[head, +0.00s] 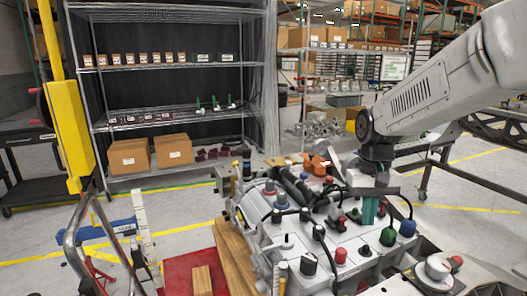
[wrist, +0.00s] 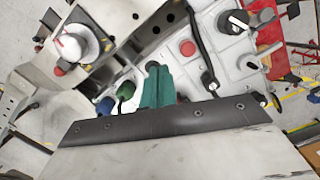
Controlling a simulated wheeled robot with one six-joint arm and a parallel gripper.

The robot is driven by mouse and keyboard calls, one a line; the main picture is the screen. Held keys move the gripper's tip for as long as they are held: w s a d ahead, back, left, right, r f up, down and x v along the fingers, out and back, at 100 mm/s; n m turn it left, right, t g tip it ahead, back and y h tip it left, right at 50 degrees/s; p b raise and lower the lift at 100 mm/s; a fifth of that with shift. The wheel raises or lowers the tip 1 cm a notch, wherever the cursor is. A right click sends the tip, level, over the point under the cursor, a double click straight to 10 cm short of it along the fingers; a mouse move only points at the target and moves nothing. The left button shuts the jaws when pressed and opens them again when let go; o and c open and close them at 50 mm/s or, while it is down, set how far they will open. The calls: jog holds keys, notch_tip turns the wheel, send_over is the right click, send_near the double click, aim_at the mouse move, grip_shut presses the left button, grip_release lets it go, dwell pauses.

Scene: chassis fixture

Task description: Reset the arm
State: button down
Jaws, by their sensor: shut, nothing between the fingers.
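My arm reaches in from the upper right of the head view. My gripper (head: 369,212) points down over the chassis fixture (head: 310,232), with its teal fingers together and nothing visible between them. The fingers also show in the wrist view (wrist: 156,82), close together above the white fixture surface (wrist: 190,70). Whether the fingertips touch the fixture is hard to tell. Red, green, blue and black caps and connectors surround them, among them a green cap (head: 388,236) and a blue cap (head: 407,228) just right of the fingers.
A wire shelf rack (head: 172,98) with boxes stands behind on the left. A yellow post (head: 68,135) and metal tubing are at the left. A wooden block (head: 232,255) lies along the fixture's left side. Open floor shows behind the fixture.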

jog(key=s+r+t, duration=0.1)
jog(key=s+r, duration=0.1)
jog(key=s, duration=1.1)
jog(key=s+d+r+t, duration=0.1)
jog(key=s+r, duration=0.1)
jog(key=s, duration=1.1)
jog(key=shift+r+n+t, duration=0.2)
jog(key=shift+n+t, duration=0.1)
jog(key=shift+t, duration=0.1)
